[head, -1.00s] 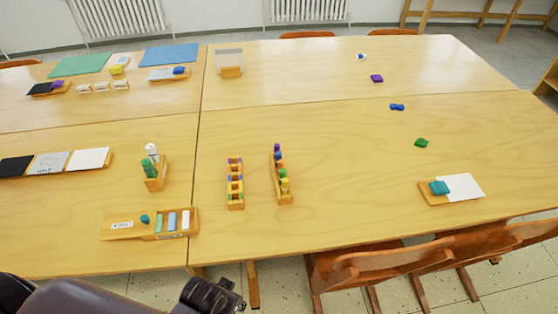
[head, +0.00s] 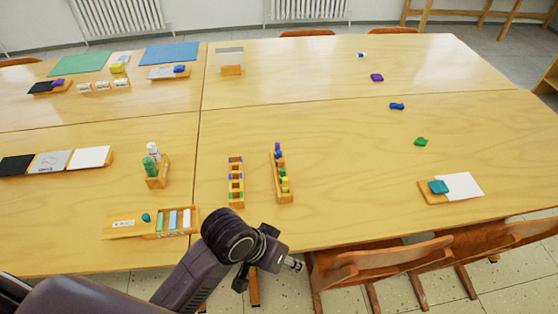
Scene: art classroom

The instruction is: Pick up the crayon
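No single piece is clearly marked out as the crayon. A narrow wooden holder (head: 285,196) in the middle of the table carries several small coloured pieces (head: 281,166) that may be crayons. A second wooden holder (head: 236,203) with coloured pieces stands to its left. A wooden box (head: 125,231) at the front left holds thick green, blue and white sticks (head: 173,220). My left arm comes in from the lower left. My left gripper (head: 291,263) is at the table's front edge, apart from these things, too small and angled to read its fingers. My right gripper is out of view.
Wooden chairs (head: 385,262) stand along the front edge, right of my arm. A wooden stand (head: 157,182) with green and white bottles is left of the holders. A board with white paper (head: 462,185) lies at right. The table's right middle is mostly clear.

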